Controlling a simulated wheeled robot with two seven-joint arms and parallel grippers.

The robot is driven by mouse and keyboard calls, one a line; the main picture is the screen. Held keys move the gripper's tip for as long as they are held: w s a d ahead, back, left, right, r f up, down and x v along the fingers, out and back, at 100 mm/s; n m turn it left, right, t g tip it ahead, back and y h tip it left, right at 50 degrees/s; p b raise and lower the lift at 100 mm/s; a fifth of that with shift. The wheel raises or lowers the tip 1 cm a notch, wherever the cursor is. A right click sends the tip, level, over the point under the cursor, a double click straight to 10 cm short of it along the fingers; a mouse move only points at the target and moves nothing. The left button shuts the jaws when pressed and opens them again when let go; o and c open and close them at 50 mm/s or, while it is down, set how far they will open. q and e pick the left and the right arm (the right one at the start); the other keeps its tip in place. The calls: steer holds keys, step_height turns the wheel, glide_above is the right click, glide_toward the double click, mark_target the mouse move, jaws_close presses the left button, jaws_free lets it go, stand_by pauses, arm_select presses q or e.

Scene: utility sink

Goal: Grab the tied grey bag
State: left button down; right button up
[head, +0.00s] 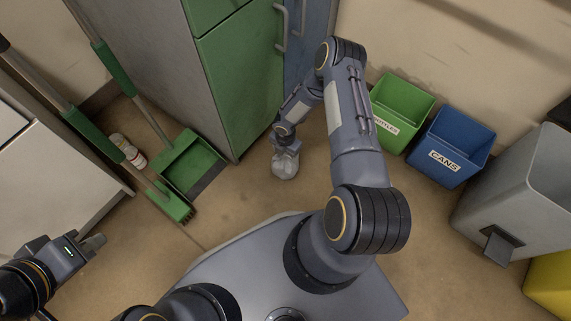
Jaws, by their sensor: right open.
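The tied grey bag (285,166) is a small pale grey lump on the brown floor, in front of the lockers. My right arm reaches out over the floor, and my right gripper (285,146) is right at the top of the bag. The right gripper is open; its fingertips are small and partly merge with the bag, so I cannot tell if they touch it. My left gripper (93,245) is at the lower left, far from the bag, and I cannot tell whether its fingers are apart.
A green locker (242,85) stands just behind the bag. A green dustpan (186,164), a brush (171,202) and small bottles (134,157) are at the left. A green bin (401,108), a blue cans bin (449,146) and a grey bin (520,195) stand at the right.

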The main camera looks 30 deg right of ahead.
jaws_close()
stand_by(0.4)
steer(key=shift+r, duration=0.2)
